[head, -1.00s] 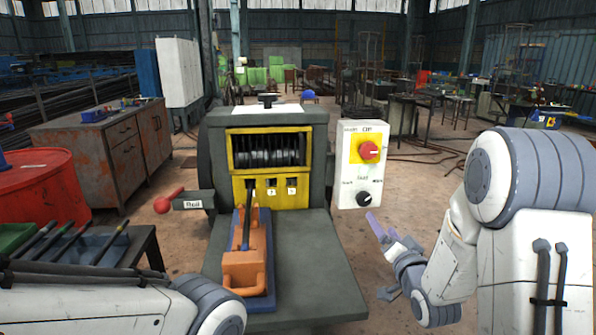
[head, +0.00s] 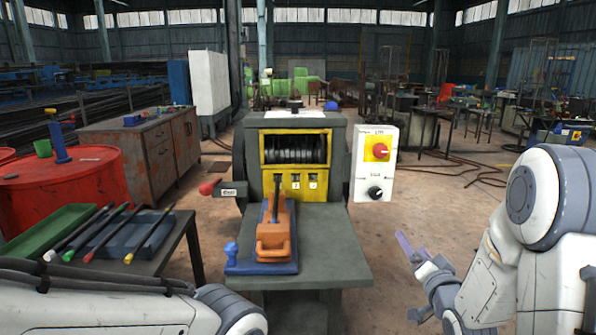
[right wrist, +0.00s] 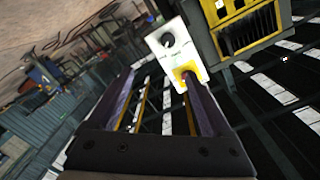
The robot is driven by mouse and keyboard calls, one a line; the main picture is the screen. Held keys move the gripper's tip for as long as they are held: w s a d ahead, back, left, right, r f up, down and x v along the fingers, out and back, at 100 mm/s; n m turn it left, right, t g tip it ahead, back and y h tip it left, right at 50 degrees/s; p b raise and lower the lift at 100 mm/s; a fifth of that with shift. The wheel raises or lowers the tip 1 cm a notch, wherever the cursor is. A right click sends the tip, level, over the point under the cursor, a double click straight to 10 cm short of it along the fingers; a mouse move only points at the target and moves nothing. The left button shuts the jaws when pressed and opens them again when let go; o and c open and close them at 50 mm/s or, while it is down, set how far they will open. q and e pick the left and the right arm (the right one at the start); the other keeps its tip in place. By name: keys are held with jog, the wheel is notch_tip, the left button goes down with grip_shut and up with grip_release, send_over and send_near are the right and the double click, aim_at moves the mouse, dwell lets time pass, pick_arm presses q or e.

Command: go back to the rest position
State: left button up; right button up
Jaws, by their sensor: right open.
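My right gripper (head: 412,252) is at the lower right of the head view, to the right of the machine's table and apart from it. In the right wrist view its two dark fingers (right wrist: 160,90) stand apart with nothing held between them. My left forearm crosses the lower left of the head view; its gripper is out of view. The grey capstan machine (head: 358,283) stands ahead, with a yellow front (head: 295,190) and drum (head: 295,150). An orange block with a handle (head: 272,238) rests on a blue base (head: 262,267) on its table.
A white control box (head: 374,165) with a red knob and black dial is right of the machine; a red-ended lever (head: 210,188) is left. A dark bench (head: 180,235) holds a green tray (head: 45,233) and several rods. A red drum (head: 60,190) stands behind.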

jog(key=s+a+f+n+g, duration=0.4)
jog(key=s+f+g, duration=0.2)
jog(key=f+g, duration=0.2)
jog(key=s+a+f+n+g, duration=0.2)
jog(key=s+g, duration=0.1)
jog(key=s, duration=0.4)
jog(key=s+a+f+n+g, duration=0.1)
jog(key=s+a+g, duration=0.15)
jog(key=s, duration=0.45)
jog(key=s+a+r+n+g, duration=0.2)
jog(key=s+a+r+n, duration=0.15)
jog(key=s+a, duration=0.35)
jog(key=s+a+r+n+g, duration=0.2)
jog(key=s+a+n, duration=0.2)
jog(key=s+a, duration=0.35)
notch_tip(320, 180, up, 19)
jog(key=p, duration=1.9)
jog(key=shift+d+y, duration=0.3)
jog(key=shift+d, duration=0.15)
